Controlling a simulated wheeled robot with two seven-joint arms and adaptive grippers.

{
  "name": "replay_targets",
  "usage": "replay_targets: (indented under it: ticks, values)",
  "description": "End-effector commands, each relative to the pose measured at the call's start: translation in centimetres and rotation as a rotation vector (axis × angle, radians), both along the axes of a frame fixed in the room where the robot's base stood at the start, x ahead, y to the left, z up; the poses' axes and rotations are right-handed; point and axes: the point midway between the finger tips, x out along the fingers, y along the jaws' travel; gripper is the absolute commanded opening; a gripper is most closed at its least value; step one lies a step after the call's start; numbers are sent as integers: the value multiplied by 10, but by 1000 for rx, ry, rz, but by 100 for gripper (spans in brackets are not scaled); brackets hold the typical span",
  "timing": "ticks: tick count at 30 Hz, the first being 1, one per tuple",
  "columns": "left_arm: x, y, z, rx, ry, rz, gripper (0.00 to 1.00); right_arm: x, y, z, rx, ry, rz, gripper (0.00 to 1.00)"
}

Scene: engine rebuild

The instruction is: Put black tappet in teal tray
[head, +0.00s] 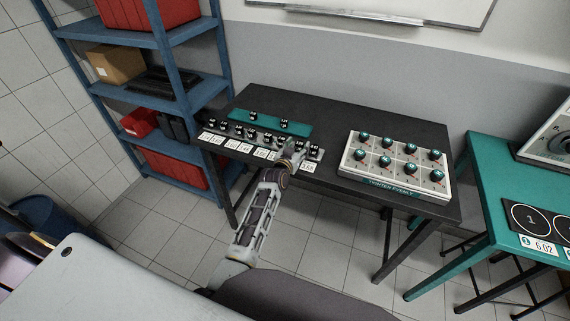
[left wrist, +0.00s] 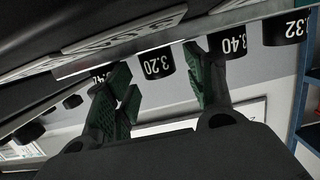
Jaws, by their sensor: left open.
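The teal tray (head: 268,121) lies at the back left of the black table, with two black tappets (head: 252,116) standing on it. A row of several black tappets stands on a rack in front of the tray. My left gripper (head: 291,151) is at the right part of this row and hides part of it. In the left wrist view, which looks upside down, the left gripper (left wrist: 165,95) is open. A black tappet marked 3.20 (left wrist: 156,64) shows between its fingers, not visibly gripped. A tappet marked 3.40 (left wrist: 234,44) is partly behind one finger. My right gripper is out of view.
White number cards (head: 243,148) line the table's front edge. A white box with teal knobs (head: 394,170) stands on the right of the black table (head: 330,112). A blue shelf (head: 188,95) stands at left and a teal table (head: 485,200) at right.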

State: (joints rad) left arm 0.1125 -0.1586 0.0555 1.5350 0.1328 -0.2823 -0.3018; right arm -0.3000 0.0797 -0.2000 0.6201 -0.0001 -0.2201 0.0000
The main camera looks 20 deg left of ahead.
Motion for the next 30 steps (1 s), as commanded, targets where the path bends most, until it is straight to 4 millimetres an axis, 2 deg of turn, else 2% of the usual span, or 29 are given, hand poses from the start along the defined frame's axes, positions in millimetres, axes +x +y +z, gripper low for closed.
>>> replay_targets:
  ticks: [30]
  values:
    - [-89,6,20,1,-1,0,54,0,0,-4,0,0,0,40]
